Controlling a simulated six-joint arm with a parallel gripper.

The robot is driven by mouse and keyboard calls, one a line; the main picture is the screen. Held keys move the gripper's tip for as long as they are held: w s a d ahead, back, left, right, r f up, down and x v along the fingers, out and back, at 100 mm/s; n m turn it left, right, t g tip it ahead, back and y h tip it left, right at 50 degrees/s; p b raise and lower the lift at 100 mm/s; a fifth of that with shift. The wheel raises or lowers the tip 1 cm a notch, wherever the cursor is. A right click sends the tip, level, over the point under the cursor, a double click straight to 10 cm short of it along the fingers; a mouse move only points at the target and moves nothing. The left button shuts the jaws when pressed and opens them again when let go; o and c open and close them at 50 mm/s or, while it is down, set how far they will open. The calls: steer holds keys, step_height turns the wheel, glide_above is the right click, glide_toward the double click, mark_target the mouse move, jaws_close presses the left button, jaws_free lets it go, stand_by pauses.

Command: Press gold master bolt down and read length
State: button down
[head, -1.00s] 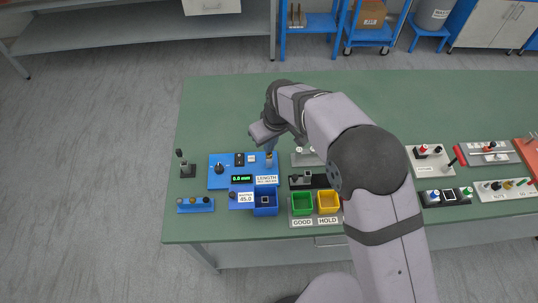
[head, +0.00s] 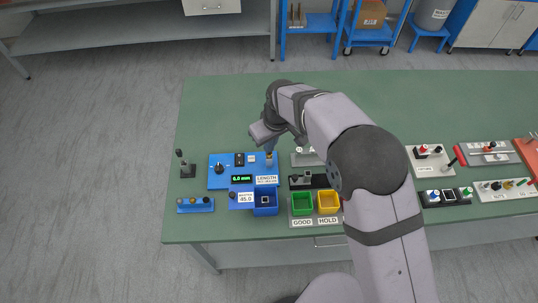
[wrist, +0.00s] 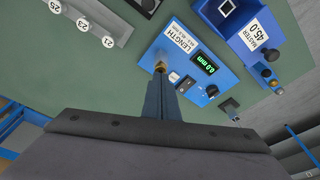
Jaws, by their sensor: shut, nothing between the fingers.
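The blue length station (head: 222,181) carries a green-lit display (head: 242,179) reading 0.0 mm; the display also reads 0.0 mm in the wrist view (wrist: 203,62). The gold bolt (wrist: 160,67) stands at the corner of the station beside the LENGTH label, mostly hidden. My gripper (wrist: 158,82) is shut and empty, its fingertips right at the bolt's top. I cannot tell whether they touch it. In the head view my gripper (head: 270,149) is partly hidden by my wrist.
A blue MASTER 45.0 block (head: 240,199) and a blue bin (head: 265,210) sit in front. Green (head: 302,212) and yellow (head: 328,211) bins labelled GOOD and HOLD are to the right. A grey numbered strip (wrist: 90,20) lies near my gripper. The back of the green table is clear.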

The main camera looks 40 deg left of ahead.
steer(key=shift+f+b, duration=0.55)
steer(key=shift+f, duration=0.3)
stand_by(0.4)
steer(key=shift+r, duration=0.15)
stand_by(0.6)
step_height(320, 180, up, 8)
steer(key=p, duration=0.5)
steer(key=shift+p, duration=0.3)
